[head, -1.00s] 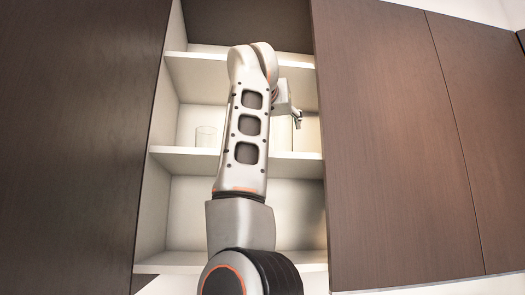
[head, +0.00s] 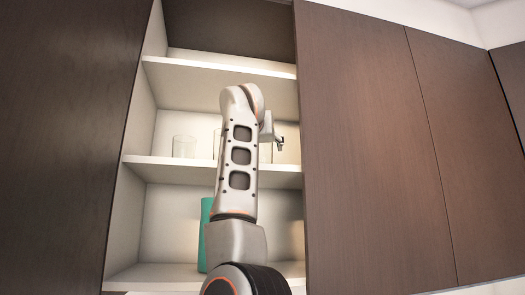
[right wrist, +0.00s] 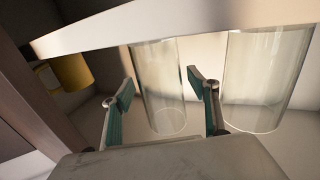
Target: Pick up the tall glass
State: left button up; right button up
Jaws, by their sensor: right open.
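A tall clear glass (head: 265,153) stands on the middle shelf, partly hidden behind my right gripper (head: 279,143). In the right wrist view, one clear glass (right wrist: 165,100) shows between the spread fingers of my right gripper (right wrist: 161,86), apparently beyond the tips. A second, wider-looking clear glass (right wrist: 265,80) stands to its right in that view. The right gripper is open and empty. In the head view, a shorter clear glass (head: 184,147) stands on the shelf at left, and another glass edge (head: 217,143) shows beside my arm. My left gripper is out of view.
The middle shelf (head: 150,160) and upper shelf (head: 200,72) bound the space around the glasses. A teal object (head: 206,230) stands on the lower shelf, partly behind my arm. A closed brown door (head: 365,150) is at right. A yellow object (right wrist: 72,72) shows in the wrist view.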

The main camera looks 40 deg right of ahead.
jog(key=shift+a, duration=0.1)
jog(key=c, duration=1.3)
jog(key=shift+s, duration=0.1)
jog(key=shift+c, duration=0.7)
jog(key=shift+r, duration=0.15)
